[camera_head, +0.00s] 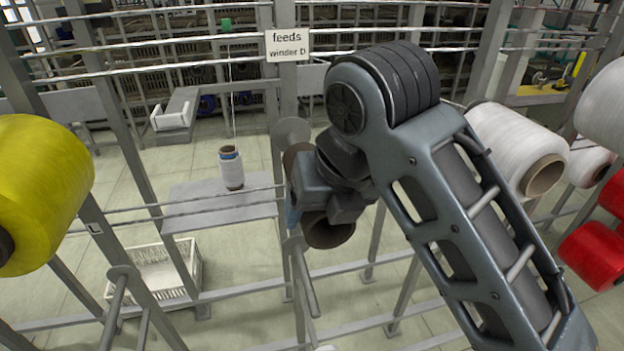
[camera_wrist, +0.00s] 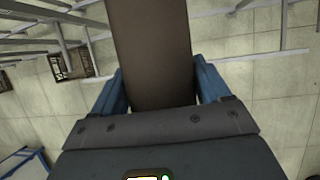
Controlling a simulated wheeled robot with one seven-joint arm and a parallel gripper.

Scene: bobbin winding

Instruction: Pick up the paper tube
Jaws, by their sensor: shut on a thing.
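The paper tube (camera_wrist: 152,50) is brown and fills the upper middle of the wrist view, between the two blue fingers of my gripper (camera_wrist: 152,92). My gripper is shut on it. In the head view, the brown tube (camera_head: 328,233) shows below my dark wrist, near the upright post. A brown part also shows above the wrist. My arm hides the middle of the tube and most of the gripper. I cannot tell from these views whether the tube is clear of the rack's peg.
A yellow spool (camera_head: 42,190) stands at left, white spools (camera_head: 515,145) and red spools (camera_head: 598,255) at right. A small bobbin (camera_head: 231,168) stands on a grey shelf (camera_head: 215,205). A white crate (camera_head: 158,272) is on the floor. A sign (camera_head: 287,46) reads "feeds winder D". Rails and bare pegs surround my arm.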

